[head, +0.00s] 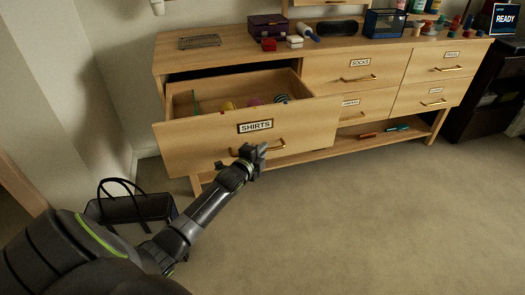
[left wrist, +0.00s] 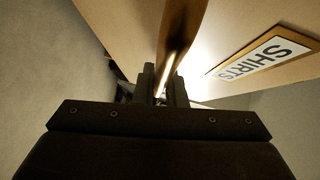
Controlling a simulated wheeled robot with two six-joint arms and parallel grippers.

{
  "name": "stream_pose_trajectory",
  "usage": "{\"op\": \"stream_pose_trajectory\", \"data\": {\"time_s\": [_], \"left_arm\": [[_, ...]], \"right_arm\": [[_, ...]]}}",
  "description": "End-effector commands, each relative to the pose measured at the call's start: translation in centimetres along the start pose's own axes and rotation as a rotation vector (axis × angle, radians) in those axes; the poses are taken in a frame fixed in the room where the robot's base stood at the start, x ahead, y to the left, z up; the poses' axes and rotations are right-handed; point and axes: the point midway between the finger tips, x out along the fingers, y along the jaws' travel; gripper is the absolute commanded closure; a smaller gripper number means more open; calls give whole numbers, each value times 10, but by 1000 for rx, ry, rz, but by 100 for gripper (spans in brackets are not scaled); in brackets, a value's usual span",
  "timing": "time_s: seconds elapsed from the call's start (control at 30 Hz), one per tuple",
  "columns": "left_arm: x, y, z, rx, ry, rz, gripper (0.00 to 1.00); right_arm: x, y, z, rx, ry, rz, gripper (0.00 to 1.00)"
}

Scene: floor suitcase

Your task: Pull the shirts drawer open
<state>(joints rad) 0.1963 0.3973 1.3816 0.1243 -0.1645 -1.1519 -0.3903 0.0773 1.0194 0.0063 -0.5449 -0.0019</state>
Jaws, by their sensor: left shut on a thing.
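The shirts drawer (head: 195,142) is a light wooden drawer with a "SHIRTS" label, at the left of the dresser in the head view. It stands pulled well out, with its inside showing and several small coloured items in it. Its front also shows in the left wrist view (left wrist: 122,28). My left gripper (head: 252,152) is at the brass handle (head: 272,147) on the drawer front. In the left wrist view its fingers (left wrist: 166,88) are shut on the handle bar. My right gripper is not in view.
The wooden dresser (head: 225,58) carries a purple box (head: 268,27), a wire rack (head: 199,41) and other items on top. The socks drawer (head: 362,72) and other drawers to the right are shut. A dark bag (head: 130,207) stands on the floor at left. The carpet at right is clear.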

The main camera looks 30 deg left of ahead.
Motion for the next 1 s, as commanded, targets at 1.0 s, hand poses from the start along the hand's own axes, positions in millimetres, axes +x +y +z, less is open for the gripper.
{"op": "stream_pose_trajectory", "data": {"time_s": [1.0], "left_arm": [[-68,0,1,2,-1,2,67]], "right_arm": [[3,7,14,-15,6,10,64]]}}
